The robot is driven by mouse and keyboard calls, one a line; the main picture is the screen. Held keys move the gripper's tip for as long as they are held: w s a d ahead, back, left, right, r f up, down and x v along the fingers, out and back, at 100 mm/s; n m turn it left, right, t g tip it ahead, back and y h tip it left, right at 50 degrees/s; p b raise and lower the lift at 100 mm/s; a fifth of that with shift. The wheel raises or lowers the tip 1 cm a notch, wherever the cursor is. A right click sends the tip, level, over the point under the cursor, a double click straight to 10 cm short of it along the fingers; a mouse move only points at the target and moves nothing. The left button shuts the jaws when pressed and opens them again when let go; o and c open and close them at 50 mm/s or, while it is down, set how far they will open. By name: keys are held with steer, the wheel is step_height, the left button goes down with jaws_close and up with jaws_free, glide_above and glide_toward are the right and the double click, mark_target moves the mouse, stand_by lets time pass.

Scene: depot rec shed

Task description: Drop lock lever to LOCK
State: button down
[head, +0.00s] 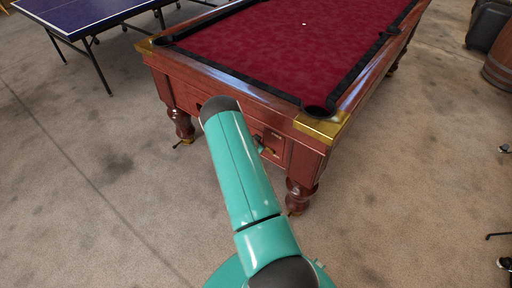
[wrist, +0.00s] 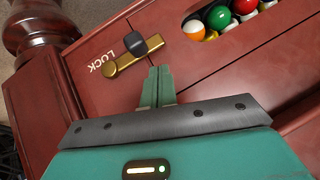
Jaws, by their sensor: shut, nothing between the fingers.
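The lock lever (wrist: 138,58) is a brass bar with a black grip (wrist: 135,45), set on the red-brown wooden panel of the pool table. The white word LOCK (wrist: 103,63) is printed on the panel by the lever's left end in the wrist view. My gripper (wrist: 158,72) is shut and empty, its green fingertips just below the lever's right part in that view. I cannot tell whether they touch it. In the head view, the brass lever (head: 267,149) shows small on the table's end, and my arm hides the gripper.
The pool table (head: 285,45) has a red cloth and stout turned legs. Several balls (wrist: 221,17) lie in an opening beside the lever. A blue table-tennis table (head: 85,14) stands at the upper left. Carpeted floor (head: 90,190) is clear at left.

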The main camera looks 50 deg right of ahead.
steer(key=a+r, duration=0.7)
steer(key=r, duration=0.1)
steer(key=shift+s, duration=0.3)
steer(key=w+a+r+n+t+y, duration=0.2)
steer(key=a+r+n+y, duration=0.15)
steer(key=a+r, duration=0.95)
steer(key=w+a+r+n+t+y, duration=0.1)
steer(key=w+a+r+n+y, duration=0.2)
steer(key=a+r, duration=0.95)
steer(key=s+a+r+n+y, duration=0.3)
steer(key=s+a+r+n, duration=0.4)
steer(key=s+a+r, duration=0.6)
steer(key=s+a+r+n, duration=0.1)
steer(key=s+r+n, duration=0.1)
steer(key=s, duration=0.5)
steer(key=s+a+r+n+g, duration=0.1)
steer(key=s+a+n, duration=0.1)
steer(key=s, duration=0.6)
steer(key=shift+s+a+r+n+h, duration=0.2)
steer(key=shift+a+r+n+h, duration=0.15)
steer(key=shift+n, duration=0.2)
